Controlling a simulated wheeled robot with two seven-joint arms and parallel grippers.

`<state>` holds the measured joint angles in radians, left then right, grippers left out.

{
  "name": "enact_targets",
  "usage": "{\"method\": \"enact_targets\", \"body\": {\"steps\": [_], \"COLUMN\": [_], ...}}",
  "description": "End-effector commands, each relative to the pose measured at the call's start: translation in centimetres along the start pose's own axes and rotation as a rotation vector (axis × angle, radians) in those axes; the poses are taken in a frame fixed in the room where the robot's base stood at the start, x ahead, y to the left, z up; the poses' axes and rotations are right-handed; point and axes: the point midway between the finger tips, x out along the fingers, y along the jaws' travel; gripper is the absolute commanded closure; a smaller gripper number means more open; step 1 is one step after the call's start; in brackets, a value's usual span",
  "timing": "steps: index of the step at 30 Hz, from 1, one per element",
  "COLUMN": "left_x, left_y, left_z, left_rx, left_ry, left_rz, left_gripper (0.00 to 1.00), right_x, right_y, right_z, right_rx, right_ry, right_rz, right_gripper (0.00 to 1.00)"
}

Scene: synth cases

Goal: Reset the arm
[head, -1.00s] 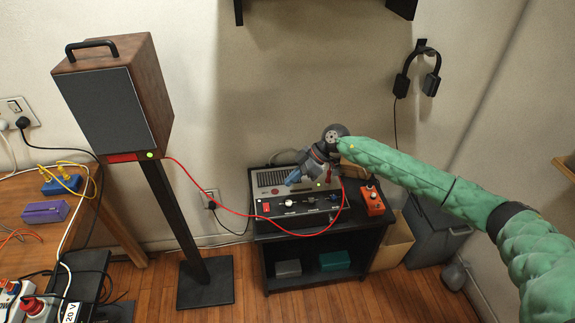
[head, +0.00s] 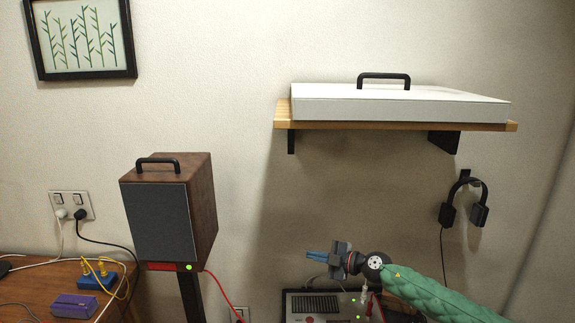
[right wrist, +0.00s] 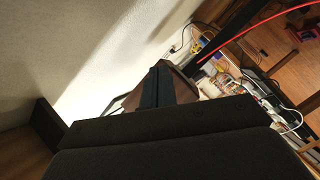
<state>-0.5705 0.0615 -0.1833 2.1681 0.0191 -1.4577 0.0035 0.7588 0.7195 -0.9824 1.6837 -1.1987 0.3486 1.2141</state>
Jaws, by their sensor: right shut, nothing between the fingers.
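My right arm, in a green padded sleeve, comes in from the lower right in the head view. Its gripper (head: 318,256) has blue fingers that point left. It is shut and empty, in the air in front of the wall, above and in front of the amplifier (head: 316,305) and below the wall shelf. In the right wrist view, dark shapes fill the lower middle and the fingertips cannot be made out clearly. My left gripper is in neither view.
A wooden shelf (head: 283,115) holds a white case (head: 400,105) with a black handle. A brown speaker (head: 160,222) stands left of the gripper on a black stand. Headphones (head: 479,214) hang at right. A red cable (head: 222,288) runs from the speaker. A wooden table (head: 30,290) is at lower left.

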Motion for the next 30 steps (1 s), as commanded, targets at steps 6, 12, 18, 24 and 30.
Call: {"method": "enact_targets", "body": {"steps": [6, 12, 18, 24, 30], "left_x": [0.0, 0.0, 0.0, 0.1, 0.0], "left_y": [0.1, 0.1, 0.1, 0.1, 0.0], "left_z": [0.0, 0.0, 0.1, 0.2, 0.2], "left_rx": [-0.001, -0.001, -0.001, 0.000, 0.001], "left_ry": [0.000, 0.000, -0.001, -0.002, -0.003], "left_rz": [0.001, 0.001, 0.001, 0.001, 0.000], "left_gripper": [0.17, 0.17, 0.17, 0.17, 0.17], "right_x": [-1.3, -3.9, -7.0, -9.7, -11.3], "right_y": [9.4, 16.5, 18.0, 12.8, 3.8], "right_z": [-1.7, -3.0, -2.2, 0.1, 1.6], "right_rx": [-0.140, -0.172, -0.077, 0.141, 0.393], "right_ry": [-0.090, -0.266, -0.525, -0.822, -1.029], "right_rz": [0.372, 0.658, 0.817, 0.797, 0.646], "right_gripper": [1.00, 1.00, 1.00, 1.00, 1.00]}}
